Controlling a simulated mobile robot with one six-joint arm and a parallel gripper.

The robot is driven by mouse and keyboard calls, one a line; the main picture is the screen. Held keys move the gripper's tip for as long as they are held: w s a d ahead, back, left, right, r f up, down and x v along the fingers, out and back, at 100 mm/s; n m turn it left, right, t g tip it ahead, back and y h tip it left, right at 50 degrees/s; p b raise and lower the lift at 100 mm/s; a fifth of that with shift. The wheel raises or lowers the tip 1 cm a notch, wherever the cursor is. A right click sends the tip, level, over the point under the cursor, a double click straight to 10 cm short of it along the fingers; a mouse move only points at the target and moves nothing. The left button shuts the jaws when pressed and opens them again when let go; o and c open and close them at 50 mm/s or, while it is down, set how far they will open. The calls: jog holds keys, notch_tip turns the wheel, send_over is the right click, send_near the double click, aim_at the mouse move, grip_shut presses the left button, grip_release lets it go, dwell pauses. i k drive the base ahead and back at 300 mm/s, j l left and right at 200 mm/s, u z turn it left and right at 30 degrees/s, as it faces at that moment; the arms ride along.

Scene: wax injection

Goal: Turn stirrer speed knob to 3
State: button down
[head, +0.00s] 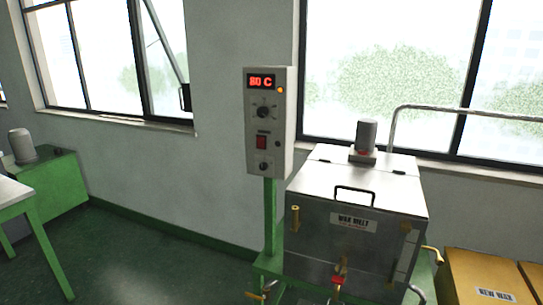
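A grey control box (269,130) stands on a green post left of the metal wax melt tank (345,225). Its red display (261,81) reads 80 C. A dark upper knob (263,112) with marks around it sits below the display. A dark lower knob (263,167) sits near the bottom of the box. I cannot read the labels, so I cannot tell which knob is the stirrer speed knob or where either points. A grey motor (366,137) stands on the tank lid. My gripper is not in view.
A red switch (261,142) lies between the knobs. Valves with levers (339,279) stick out at the tank's front. Floor left of the post is clear.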

aim_at(263, 166)
jog(key=i+l, duration=0.9)
jog(key=i, duration=0.1)
